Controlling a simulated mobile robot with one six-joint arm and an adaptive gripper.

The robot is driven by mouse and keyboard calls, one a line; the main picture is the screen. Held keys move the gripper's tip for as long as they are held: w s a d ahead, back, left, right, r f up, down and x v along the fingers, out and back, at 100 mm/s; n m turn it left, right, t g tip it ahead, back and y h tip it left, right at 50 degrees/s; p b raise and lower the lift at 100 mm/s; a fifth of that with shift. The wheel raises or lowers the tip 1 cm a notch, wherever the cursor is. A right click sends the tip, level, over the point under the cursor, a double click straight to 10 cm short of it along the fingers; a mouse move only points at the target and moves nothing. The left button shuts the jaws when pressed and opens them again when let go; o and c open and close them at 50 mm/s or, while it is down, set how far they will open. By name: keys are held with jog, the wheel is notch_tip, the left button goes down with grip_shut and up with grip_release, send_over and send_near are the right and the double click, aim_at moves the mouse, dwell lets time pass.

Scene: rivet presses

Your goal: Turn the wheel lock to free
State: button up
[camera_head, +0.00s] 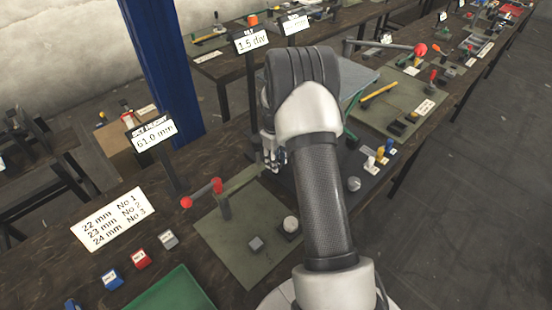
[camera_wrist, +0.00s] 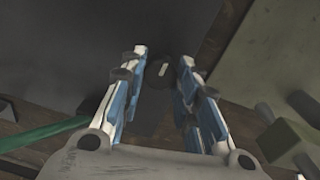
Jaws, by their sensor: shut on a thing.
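My gripper (camera_head: 270,160) reaches down past the left side of my arm in the head view. In the wrist view my gripper (camera_wrist: 163,60) has its two blue-and-white fingers on either side of a small dark round knob (camera_wrist: 158,76), which I take for the wheel lock. The knob carries a short pale mark, slanted slightly from upright. The jaws are shut on it. In the head view my arm and gripper hide the knob, and I cannot make out a lock label.
A press with a red-ended lever (camera_head: 202,193) stands on a green mat (camera_head: 228,256) left of my gripper. A blue post (camera_head: 165,70) rises behind. Display signs (camera_head: 152,134) and (camera_head: 250,40) stand nearby. Another red-knobbed lever (camera_head: 420,49) is at right. Floor is clear at right.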

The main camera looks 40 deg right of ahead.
jog(key=shift+n, duration=0.3)
jog(key=o, duration=1.1)
notch_tip(320, 180, up, 8)
jog(key=shift+a+f, duration=0.15)
jog(key=shift+f, duration=0.1)
dwell(0.4)
